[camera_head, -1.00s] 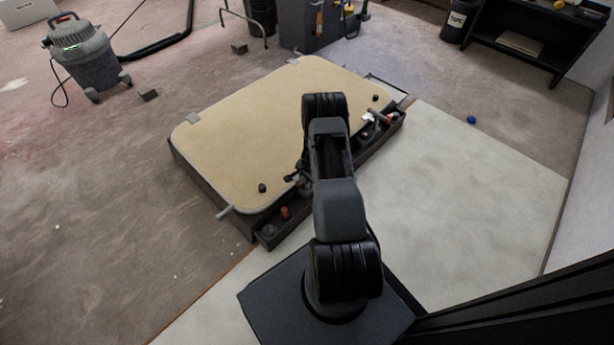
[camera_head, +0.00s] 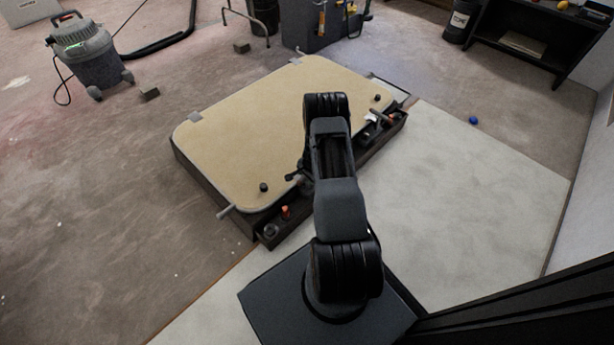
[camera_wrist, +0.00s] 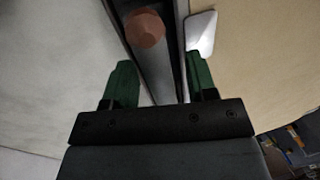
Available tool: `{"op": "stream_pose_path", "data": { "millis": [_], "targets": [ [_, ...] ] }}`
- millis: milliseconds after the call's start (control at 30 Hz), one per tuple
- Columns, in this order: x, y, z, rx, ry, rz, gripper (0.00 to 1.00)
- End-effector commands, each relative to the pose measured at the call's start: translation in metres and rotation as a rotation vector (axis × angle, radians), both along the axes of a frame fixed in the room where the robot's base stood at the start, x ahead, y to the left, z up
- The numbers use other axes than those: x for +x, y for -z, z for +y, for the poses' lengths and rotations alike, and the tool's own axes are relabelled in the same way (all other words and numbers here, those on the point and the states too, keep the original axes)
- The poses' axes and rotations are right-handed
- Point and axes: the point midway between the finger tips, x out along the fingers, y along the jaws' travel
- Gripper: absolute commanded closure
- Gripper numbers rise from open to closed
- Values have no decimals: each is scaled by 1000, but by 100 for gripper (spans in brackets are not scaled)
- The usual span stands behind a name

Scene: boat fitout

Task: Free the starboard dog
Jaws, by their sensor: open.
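My gripper (camera_wrist: 160,76) is open in the wrist view, its two green fingers apart with nothing between the tips. A round reddish-brown knob or handle end (camera_wrist: 144,28) sits ahead of the fingers over a dark channel, apart from them. In the head view the cream hatch panel (camera_head: 250,130) lies on a dark frame. A grey lever (camera_head: 226,212) sticks out at its near left corner. A red-tipped handle (camera_head: 391,118) is by the right corner. My arm hides the gripper and part of the near edge. I cannot tell which fitting is the starboard dog.
Black knobs (camera_head: 263,187) stand on the panel. A narrow dark tray (camera_head: 340,178) with small orange and dark parts runs along its near edge. A grey vacuum (camera_head: 95,62) stands far left.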

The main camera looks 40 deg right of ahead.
Motion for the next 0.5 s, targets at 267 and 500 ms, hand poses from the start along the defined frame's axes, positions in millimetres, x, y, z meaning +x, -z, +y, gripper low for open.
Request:
{"op": "stream_pose_path", "data": {
  "millis": [267, 500],
  "targets": [
    [-3, -25, 0, -1, -3, -1, 48],
    [-12, -75, -1, -2, -4, -1, 48]
  ]
}}
